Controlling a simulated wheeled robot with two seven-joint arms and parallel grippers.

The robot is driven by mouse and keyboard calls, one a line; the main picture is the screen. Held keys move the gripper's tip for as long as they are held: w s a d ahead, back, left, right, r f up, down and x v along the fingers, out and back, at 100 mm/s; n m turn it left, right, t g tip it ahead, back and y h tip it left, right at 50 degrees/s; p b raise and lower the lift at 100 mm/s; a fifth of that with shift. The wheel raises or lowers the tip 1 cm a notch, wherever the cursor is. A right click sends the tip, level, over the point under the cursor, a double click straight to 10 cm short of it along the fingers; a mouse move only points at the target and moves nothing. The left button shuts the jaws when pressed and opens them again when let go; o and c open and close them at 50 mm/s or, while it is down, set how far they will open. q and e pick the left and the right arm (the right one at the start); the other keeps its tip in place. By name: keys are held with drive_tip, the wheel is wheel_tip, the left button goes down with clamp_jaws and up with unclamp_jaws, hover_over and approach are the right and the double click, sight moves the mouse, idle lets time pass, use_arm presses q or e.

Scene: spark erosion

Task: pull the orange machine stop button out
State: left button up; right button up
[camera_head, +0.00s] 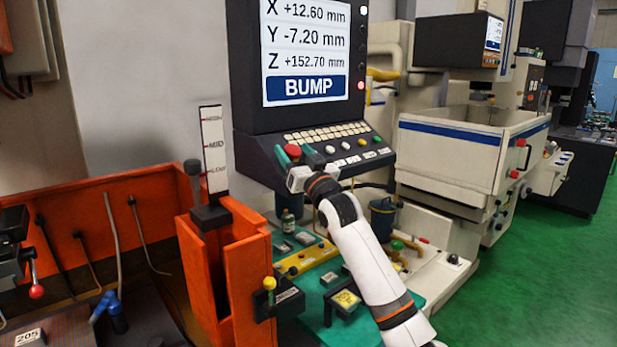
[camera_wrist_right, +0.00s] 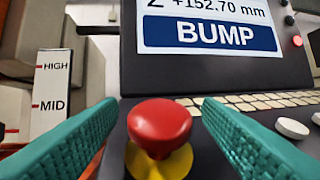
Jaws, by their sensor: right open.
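The machine stop button (camera_head: 292,150) is a red mushroom head at the left of the control panel below the screen. In the right wrist view the red button (camera_wrist_right: 159,126) stands on a yellow base (camera_wrist_right: 160,163). My right gripper (camera_head: 297,158) is open at the panel. In the right wrist view its teal fingers lie left (camera_wrist_right: 70,140) and right (camera_wrist_right: 250,140) of the button, with gaps on both sides. Nothing is held. My left gripper is not in view.
The screen (camera_head: 305,88) above reads BUMP. Pale keys (camera_head: 325,134) and white knobs (camera_wrist_right: 292,128) lie right of the button. A white HIGH/MID level scale (camera_head: 213,150) stands on an orange tank (camera_head: 250,262) to the left. A teal mat (camera_head: 318,312) with small items lies below.

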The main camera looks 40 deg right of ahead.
drive_tip(key=b+v, duration=0.3)
drive_tip(key=v, duration=0.6)
drive_tip(key=shift+b, duration=0.35)
